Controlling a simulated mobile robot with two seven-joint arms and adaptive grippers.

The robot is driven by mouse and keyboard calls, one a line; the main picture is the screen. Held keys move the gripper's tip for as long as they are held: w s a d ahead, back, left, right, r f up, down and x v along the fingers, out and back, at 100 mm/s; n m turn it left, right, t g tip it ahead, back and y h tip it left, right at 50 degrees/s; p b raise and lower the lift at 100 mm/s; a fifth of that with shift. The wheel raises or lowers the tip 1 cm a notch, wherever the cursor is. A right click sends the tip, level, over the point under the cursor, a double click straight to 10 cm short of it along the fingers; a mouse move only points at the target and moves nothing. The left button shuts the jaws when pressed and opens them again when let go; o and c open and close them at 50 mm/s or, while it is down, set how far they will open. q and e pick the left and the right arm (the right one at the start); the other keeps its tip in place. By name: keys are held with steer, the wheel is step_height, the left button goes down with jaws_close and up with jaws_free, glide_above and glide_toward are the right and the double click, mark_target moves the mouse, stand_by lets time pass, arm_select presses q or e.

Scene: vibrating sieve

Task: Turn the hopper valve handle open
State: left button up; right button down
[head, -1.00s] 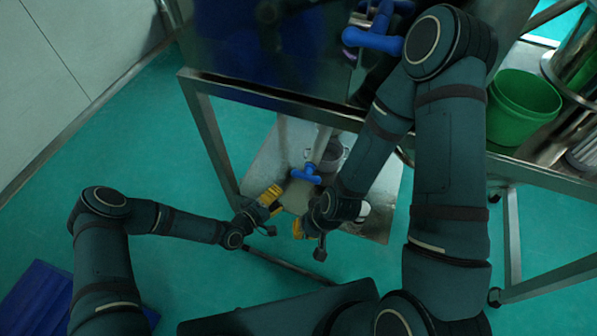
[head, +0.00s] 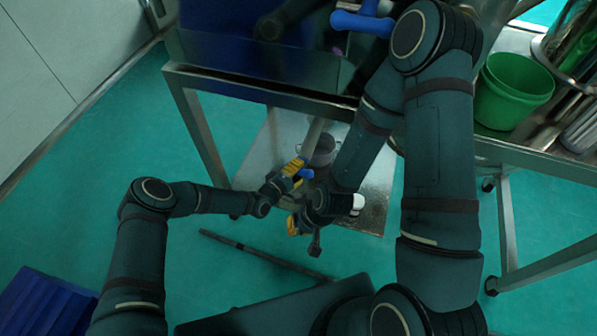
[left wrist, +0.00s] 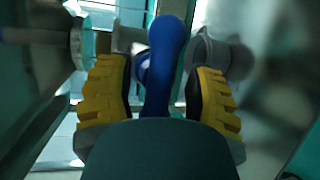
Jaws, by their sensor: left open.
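The blue valve handle (head: 306,173) is on the pipe under the steel frame, partly hidden by my left gripper (head: 294,167) in the head view. In the left wrist view the blue handle (left wrist: 164,62) stands lengthwise between the two yellow fingers, with a gap on each side. My left gripper is open around it, and I see no clear contact. My right gripper (head: 292,226) is lower, near the frame's lower shelf. Its yellow fingers are mostly hidden by its own wrist, so its opening does not show.
A second blue handle (head: 362,21) is higher up on the machine. A grey container (head: 321,150) stands on the lower shelf (head: 258,160) behind the pipe. A green bucket (head: 514,90) stands at the right. The steel frame edge (head: 260,92) crosses above my left gripper.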

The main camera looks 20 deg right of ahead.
arm_select(q)
steer(key=shift+d, duration=0.1)
jaws_close()
stand_by(0.4)
steer(key=m+y+p, duration=0.1)
steer(key=m+y, duration=0.1)
steer(key=m, duration=0.1)
steer(key=shift+r, duration=0.15)
steer(key=m+t+y+p, duration=0.1)
steer(key=m+y, duration=0.1)
steer(key=m, duration=0.1)
steer(key=shift+d+m+y+p, duration=0.1)
steer(key=shift+m+y+p, duration=0.3)
steer(key=shift+m+t+y, duration=0.6)
steer(key=shift+m+y, duration=0.2)
steer(key=shift+m, duration=0.4)
steer(key=m+t+y+b, duration=0.1)
steer(key=m, duration=0.1)
steer(key=shift+m+y, duration=0.3)
steer(key=shift+y, duration=0.1)
steer(key=shift+t, duration=0.3)
